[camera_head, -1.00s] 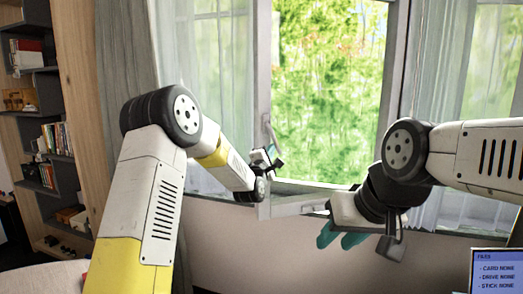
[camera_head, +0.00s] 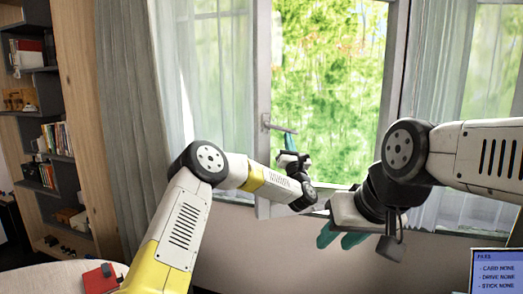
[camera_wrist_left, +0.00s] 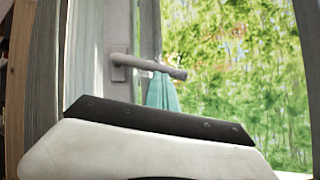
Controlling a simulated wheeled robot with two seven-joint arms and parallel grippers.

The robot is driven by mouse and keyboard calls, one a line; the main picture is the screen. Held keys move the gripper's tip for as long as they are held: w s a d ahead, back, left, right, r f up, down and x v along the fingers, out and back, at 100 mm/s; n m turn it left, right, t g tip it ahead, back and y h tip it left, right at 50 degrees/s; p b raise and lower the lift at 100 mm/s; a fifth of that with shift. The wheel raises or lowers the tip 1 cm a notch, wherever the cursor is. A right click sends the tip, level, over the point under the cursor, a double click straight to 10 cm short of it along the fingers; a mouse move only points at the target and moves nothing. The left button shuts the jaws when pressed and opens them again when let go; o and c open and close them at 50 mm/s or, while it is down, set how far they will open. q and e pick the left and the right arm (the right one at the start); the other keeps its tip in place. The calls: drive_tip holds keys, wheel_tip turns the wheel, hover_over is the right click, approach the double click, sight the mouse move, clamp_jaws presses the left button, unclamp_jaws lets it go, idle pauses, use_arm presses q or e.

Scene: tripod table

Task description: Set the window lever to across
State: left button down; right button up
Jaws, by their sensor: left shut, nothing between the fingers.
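The window lever (camera_head: 281,128) is a grey handle on the window frame's left upright. It lies across, nearly level, its free end to the right; it also shows in the left wrist view (camera_wrist_left: 150,66). My left gripper (camera_head: 289,140) has its teal fingers shut and empty. The fingertips (camera_wrist_left: 162,82) are just under the lever's free end, at or very near its underside; exact contact is hard to tell. My right gripper (camera_head: 338,240) hangs low in front of the sill, away from the lever, its teal fingers apart with nothing seen between them.
Curtains (camera_head: 200,90) hang on both sides of the window. A round table (camera_head: 45,275) with a red object (camera_head: 102,278) is at the lower left. A shelf (camera_head: 40,120) stands at the far left. A screen (camera_head: 502,270) is at the lower right.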

use_arm(q)
drive_tip(key=r+n+y, duration=0.1)
drive_tip(key=d+r+n+y, duration=0.1)
drive_tip(key=n, duration=0.1)
drive_tip(key=shift+w+y, duration=0.15)
drive_tip(key=shift+y, duration=0.15)
drive_tip(key=shift+r, duration=0.1)
idle(0.5)
